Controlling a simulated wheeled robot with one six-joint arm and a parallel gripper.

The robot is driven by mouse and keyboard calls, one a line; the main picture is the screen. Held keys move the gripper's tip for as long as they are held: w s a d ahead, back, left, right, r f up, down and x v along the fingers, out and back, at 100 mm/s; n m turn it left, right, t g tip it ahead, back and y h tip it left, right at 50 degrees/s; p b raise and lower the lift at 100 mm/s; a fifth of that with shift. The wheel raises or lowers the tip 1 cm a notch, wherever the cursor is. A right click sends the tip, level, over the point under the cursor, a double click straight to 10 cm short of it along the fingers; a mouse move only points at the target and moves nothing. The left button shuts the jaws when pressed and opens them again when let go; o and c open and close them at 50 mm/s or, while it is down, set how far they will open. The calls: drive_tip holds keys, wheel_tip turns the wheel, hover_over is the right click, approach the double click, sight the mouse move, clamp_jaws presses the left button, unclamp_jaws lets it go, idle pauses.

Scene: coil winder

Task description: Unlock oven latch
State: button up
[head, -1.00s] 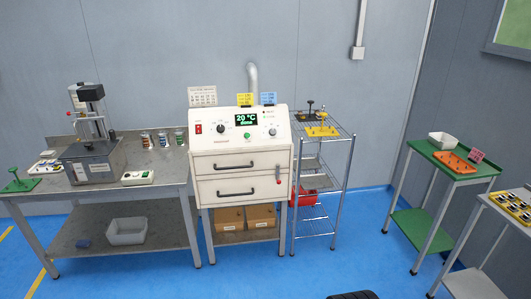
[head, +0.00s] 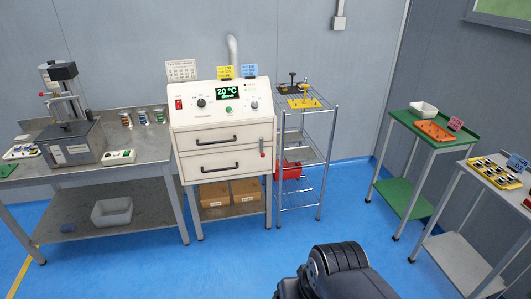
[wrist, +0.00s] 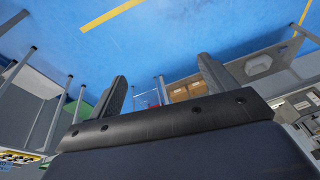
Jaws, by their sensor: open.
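The oven (head: 221,115) is a cream cabinet with two drawers, black handles and a sloped control panel whose green display (head: 230,92) reads 20 °C. A small latch (head: 262,149) with a red end is on the right of its front, beside the upper drawer. My gripper (wrist: 160,67) shows in the wrist view with its two dark fingers spread apart and nothing between them. In the head view only a dark part of my arm shows at the bottom, and the gripper itself is out of frame. The wrist view does not show the latch clearly.
A wire rack (head: 302,150) with a yellow tool on top stands right of the oven. A steel bench (head: 90,165) with a machine is at left. A green table (head: 411,131) and a grey bench (head: 493,172) are at right. The blue floor before the oven is clear.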

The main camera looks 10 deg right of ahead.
drive_tip(key=w+d+f+m+b, duration=0.2)
drive_tip(key=f+m+b, duration=0.1)
drive_tip(key=w+d+f+m+b, duration=0.2)
drive_tip(key=m+b, duration=0.1)
drive_tip(key=w+d+f+m+b, duration=0.2)
drive_tip(key=w+f+m+b, duration=0.1)
drive_tip(key=shift+w+d+f+g+y, duration=0.1)
drive_tip(key=shift+d+f+g+y, duration=0.1)
drive_tip(key=shift+f+g+y, duration=0.15)
drive_tip(key=c, duration=0.6)
drive_tip(key=w+d+f+m+b, duration=0.1)
drive_tip(key=d+f+m+b, duration=0.2)
drive_tip(key=d, duration=0.1)
drive_tip(key=w+d+f+m+b, duration=0.2)
drive_tip(key=d+f+m+b, duration=0.1)
drive_tip(key=w+d+f+m+y+b, duration=0.1)
drive_tip(key=w+d+f+m+b, duration=0.1)
drive_tip(key=d+f+m+b, duration=0.1)
drive_tip(key=shift+w+d+m, duration=0.1)
drive_tip(key=shift+d+m, duration=0.5)
drive_tip(key=shift+d, duration=0.25)
drive_tip(key=c, duration=0.9)
drive_tip(key=shift+w+d+m, duration=0.1)
drive_tip(key=shift+d+m, duration=0.2)
clamp_jaws()
drive_tip(key=shift+w, duration=0.1)
